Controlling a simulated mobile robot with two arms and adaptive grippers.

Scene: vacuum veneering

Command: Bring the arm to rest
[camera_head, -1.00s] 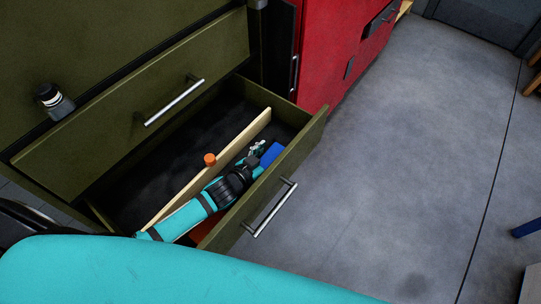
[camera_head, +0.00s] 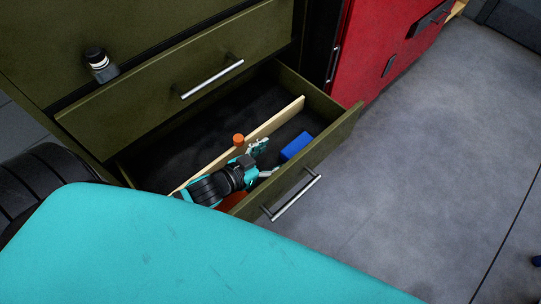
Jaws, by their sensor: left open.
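My left gripper (camera_head: 261,160) is open and empty at the open lower drawer (camera_head: 330,146), above its front compartment. Its arm comes in from the lower left, partly hidden by my own turquoise body. A wooden divider (camera_head: 283,118) splits the drawer lengthwise. A blue block (camera_head: 297,146) lies in the front compartment, to the right of the gripper and apart from it. An orange-capped item (camera_head: 238,140) shows at the divider, just behind the gripper. My right gripper is not in view.
The green cabinet (camera_head: 150,110) has an upper drawer with a metal handle (camera_head: 212,79). A small dark-capped bottle (camera_head: 101,66) stands at the upper left. A red cabinet (camera_head: 375,45) stands behind on the right.

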